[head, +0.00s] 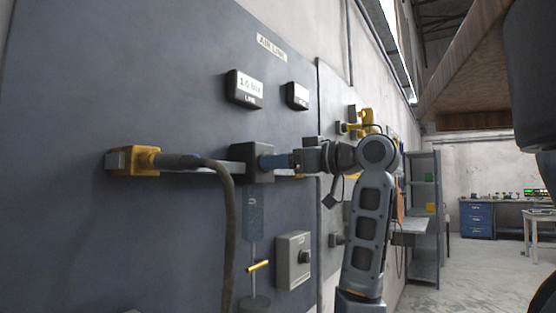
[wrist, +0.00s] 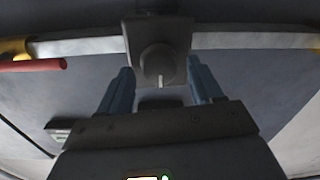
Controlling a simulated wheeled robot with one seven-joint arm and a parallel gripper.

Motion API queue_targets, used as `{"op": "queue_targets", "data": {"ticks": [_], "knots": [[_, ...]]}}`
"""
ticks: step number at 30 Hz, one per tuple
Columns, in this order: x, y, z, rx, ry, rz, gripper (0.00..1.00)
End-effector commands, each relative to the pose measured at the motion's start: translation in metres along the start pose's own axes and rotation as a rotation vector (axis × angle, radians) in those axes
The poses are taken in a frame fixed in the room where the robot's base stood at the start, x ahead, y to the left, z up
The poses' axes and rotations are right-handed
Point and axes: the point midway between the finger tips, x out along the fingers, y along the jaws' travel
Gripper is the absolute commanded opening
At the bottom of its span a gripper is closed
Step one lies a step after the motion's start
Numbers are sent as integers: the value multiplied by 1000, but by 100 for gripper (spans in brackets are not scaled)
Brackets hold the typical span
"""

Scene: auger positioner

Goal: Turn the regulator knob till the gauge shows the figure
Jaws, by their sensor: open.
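The regulator is a dark block (head: 245,172) on a horizontal pipe against the blue-grey panel. Its round grey knob (wrist: 157,60) shows in the wrist view with a pale mark pointing down. In the head view the knob is hidden by my fingers. My gripper (wrist: 163,72) is open, with one blue finger on each side of the knob; I cannot tell whether either touches it. In the head view my gripper (head: 268,161) reaches the regulator from the right. The gauge (head: 246,87) is a small display above, seeming to read 1.0 bar. A second display (head: 297,96) is too oblique to read.
A yellow valve (head: 140,161) sits on the pipe's left end, with a dark hose (head: 229,220) hanging down. A translucent bowl (head: 252,212) and a yellow lever (head: 258,266) are below the regulator. A grey knob box (head: 286,262) is at lower right. Open floor lies right.

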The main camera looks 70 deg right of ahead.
Motion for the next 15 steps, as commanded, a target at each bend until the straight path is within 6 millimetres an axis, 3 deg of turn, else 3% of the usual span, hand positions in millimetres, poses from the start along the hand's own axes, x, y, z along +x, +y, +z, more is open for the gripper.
{"op": "queue_targets", "data": {"ticks": [11,15], "knots": [[8,0,0,0,0,1,65],[8,0,0,0,0,1,53]]}}
